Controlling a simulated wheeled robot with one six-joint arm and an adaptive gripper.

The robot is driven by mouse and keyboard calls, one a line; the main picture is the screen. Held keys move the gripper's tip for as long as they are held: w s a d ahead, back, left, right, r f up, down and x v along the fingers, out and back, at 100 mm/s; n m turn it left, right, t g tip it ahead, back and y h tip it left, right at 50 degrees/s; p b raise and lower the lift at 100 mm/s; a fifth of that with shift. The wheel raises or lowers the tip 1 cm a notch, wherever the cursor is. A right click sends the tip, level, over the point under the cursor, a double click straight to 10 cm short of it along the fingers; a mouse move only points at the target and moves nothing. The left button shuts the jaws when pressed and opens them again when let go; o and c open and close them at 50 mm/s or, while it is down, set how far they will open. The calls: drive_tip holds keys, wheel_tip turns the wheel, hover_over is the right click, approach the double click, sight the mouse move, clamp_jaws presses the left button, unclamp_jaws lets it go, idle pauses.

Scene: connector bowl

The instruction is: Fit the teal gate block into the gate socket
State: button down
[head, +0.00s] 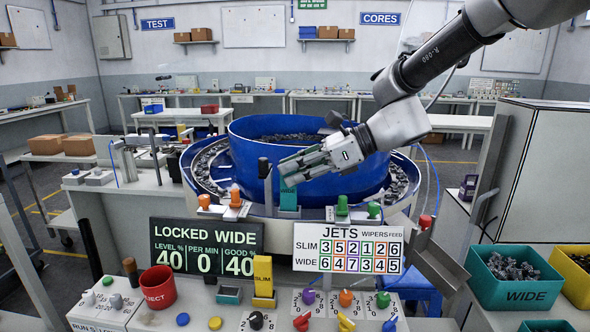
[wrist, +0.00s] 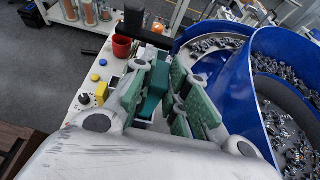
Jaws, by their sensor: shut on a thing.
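The teal gate block (head: 288,196) is upright at the front of the blue bowl, between the fingers of my gripper (head: 290,172). My gripper reaches in from the upper right and is shut on the block's upper part. In the wrist view the teal block (wrist: 156,88) shows between the green finger pads of my gripper (wrist: 165,92). The block's lower end is just above or at a grey-blue seat (head: 289,213) on the bowl's front rim, which seems to be the gate socket. I cannot tell whether the block's foot is inside it.
A black-topped post (head: 265,169) stands close left of the block. Orange (head: 235,198) and green (head: 342,205) knobs flank the seat. Signs stand below, reading LOCKED WIDE (head: 206,247) and JETS (head: 348,247). A yellow SLIM block (head: 263,276) and a red REJECT cup (head: 158,287) are on the console.

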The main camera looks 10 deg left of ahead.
drive_tip(key=c, duration=1.9)
unclamp_jaws()
drive_tip(key=shift+f, duration=0.15)
drive_tip(key=o, duration=0.5)
